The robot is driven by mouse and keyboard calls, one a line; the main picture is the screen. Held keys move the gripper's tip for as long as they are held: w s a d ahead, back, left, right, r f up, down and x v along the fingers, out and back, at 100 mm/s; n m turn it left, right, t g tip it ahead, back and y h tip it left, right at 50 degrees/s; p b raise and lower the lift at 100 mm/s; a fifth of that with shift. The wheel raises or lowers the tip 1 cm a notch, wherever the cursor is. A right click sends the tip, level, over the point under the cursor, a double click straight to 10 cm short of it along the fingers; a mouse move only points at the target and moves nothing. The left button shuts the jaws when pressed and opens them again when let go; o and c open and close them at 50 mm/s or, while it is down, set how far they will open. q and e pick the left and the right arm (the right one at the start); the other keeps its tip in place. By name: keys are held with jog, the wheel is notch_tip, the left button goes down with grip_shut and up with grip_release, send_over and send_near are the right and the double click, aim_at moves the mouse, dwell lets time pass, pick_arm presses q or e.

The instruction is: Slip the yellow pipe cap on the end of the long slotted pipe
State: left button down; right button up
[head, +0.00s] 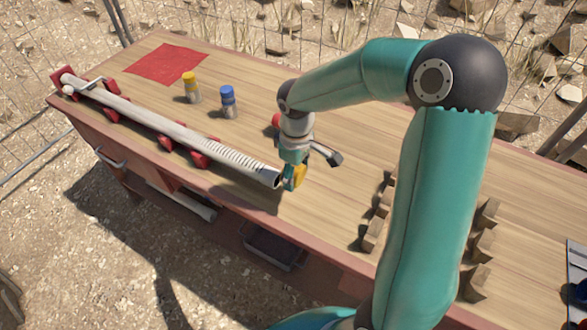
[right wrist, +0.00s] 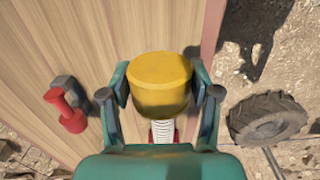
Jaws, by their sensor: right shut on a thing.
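The long slotted pipe (head: 170,128) lies on red supports along the near side of the table, its slotted end (head: 240,162) toward my right gripper. My right gripper (head: 293,178) is shut on the yellow pipe cap (head: 299,176), just right of the pipe's open end. In the right wrist view the cap (right wrist: 160,82) sits between the two fingers (right wrist: 160,95), and the slotted pipe (right wrist: 162,131) shows in line below it. Whether the cap touches the pipe cannot be told. My left gripper is not in view.
A yellow-topped bottle (head: 191,87) and a blue-topped bottle (head: 229,101) stand behind the pipe. A red cloth (head: 166,64) lies at the far left. Wooden blocks (head: 374,232) stand at the right. A red object with a grey block (right wrist: 66,108) lies beside my right gripper.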

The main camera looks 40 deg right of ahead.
aim_at(274, 174)
jog(key=f+b, duration=0.2)
jog(key=f, duration=0.1)
jog(key=f+b, duration=0.1)
jog(key=f, duration=0.1)
jog(key=shift+w, duration=0.4)
jog(key=shift+w+a+f+b, duration=0.15)
jog(key=shift+w+f+b, duration=0.2)
jog(key=shift+f+b, duration=0.3)
dwell(0.4)
jog(key=shift+w+a+r, duration=0.1)
jog(key=shift+w, duration=0.05)
dwell(0.3)
jog(key=shift+w+a+p, duration=0.15)
jog(key=shift+w+a, duration=0.05)
jog(key=shift+w, duration=0.5)
jog(key=shift+w+a+p, duration=0.15)
jog(key=shift+w+a, duration=0.05)
jog(key=shift+w, duration=0.55)
jog(key=shift+w+a+p, duration=0.15)
jog(key=shift+w+a, duration=0.05)
jog(key=shift+w, duration=0.5)
jog(key=o, duration=1)
